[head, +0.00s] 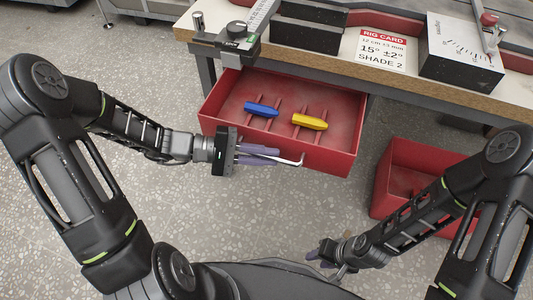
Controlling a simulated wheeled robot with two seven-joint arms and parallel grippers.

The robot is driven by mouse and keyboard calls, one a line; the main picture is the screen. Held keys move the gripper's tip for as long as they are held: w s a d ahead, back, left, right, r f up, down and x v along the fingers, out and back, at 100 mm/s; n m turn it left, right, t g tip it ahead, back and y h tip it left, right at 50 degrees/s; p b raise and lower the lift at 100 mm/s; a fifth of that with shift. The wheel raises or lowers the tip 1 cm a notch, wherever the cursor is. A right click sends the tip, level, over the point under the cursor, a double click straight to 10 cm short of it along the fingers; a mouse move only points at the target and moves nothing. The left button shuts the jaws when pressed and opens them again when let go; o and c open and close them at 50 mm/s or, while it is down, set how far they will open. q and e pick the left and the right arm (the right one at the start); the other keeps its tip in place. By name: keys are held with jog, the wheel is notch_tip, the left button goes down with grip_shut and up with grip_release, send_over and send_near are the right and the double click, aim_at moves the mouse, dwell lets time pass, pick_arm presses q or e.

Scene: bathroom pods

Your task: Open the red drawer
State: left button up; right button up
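The red drawer (338,159) is pulled well out from under the workbench, its inside in plain view. A blue piece (261,110) and a yellow piece (309,122) lie in it on thin red ribs. A pale metal handle (291,160) runs along the drawer's front. My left gripper (266,154) is at this front, its purple fingers close together on either side of the handle bar. Part of the handle is hidden by the fingers. My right gripper (317,255) hangs low near my base, away from the drawer; its finger gap is not clear.
The workbench (390,81) carries a dark box, a rig card (384,50), a black-and-white block (460,55) and a green-and-grey device (236,35). A second red container (383,187) stands at the right, partly behind my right arm. The speckled floor before the drawer is clear.

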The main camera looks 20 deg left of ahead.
pick_arm(q)
jog(key=shift+o, duration=0.9)
jog(key=shift+a, duration=0.15)
jog(key=shift+a+r, duration=0.15)
jog(key=shift+a, duration=0.15)
jog(key=p+v, duration=0.1)
jog(key=v, duration=0.6)
jog(key=shift+s, duration=0.15)
